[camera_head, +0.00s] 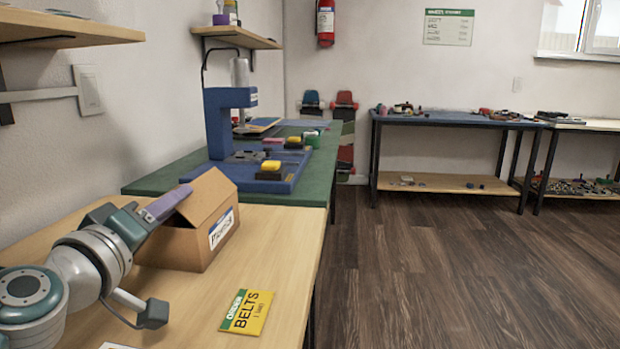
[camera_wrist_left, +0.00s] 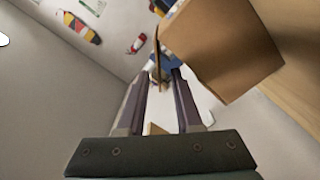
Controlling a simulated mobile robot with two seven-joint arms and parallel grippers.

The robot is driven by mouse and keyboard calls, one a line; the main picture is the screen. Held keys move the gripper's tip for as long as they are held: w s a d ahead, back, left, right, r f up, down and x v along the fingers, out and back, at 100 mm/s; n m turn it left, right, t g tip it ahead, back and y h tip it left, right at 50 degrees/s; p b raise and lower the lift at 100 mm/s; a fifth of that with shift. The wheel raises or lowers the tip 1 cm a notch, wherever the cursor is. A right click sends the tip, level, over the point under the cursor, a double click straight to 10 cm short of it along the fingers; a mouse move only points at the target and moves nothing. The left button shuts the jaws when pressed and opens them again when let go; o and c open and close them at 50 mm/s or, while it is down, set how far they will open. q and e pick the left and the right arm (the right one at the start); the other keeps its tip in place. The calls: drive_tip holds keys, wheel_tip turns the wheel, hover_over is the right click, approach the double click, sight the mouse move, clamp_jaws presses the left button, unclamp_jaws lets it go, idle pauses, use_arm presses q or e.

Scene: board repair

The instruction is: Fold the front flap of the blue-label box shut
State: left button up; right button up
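The cardboard box (camera_head: 180,248) stands on the light wooden table, with a white and blue label (camera_head: 222,228) on the side facing right. A flap (camera_head: 207,196) stands up, tilted, at its top. My left gripper (camera_head: 170,203) reaches the box's upper left side, its purple fingers against or beside the flap; contact is unclear. In the left wrist view the fingers (camera_wrist_left: 163,78) are apart, and the flap's thin edge (camera_wrist_left: 155,52) shows between or just past their tips. The box (camera_wrist_left: 220,50) is to their right there. The box's inside is hidden. My right gripper is not in view.
A yellow and green "BELTS" card (camera_head: 247,312) lies on the wooden table (camera_head: 285,250) in front of the box. Behind the box is a green-topped bench (camera_head: 318,185) with a blue press-like stand (camera_head: 217,125). The table right of the box is clear.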

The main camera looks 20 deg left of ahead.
sight(197, 184)
use_arm(q)
drive_tip(key=b+x, duration=0.1)
drive_tip(key=x, duration=0.6)
drive_tip(key=shift+w+a, duration=0.15)
drive_tip(key=shift+w, duration=0.05)
drive_tip(key=shift+c, duration=0.3)
drive_tip(key=shift+r, duration=0.1)
clamp_jaws()
idle(0.7)
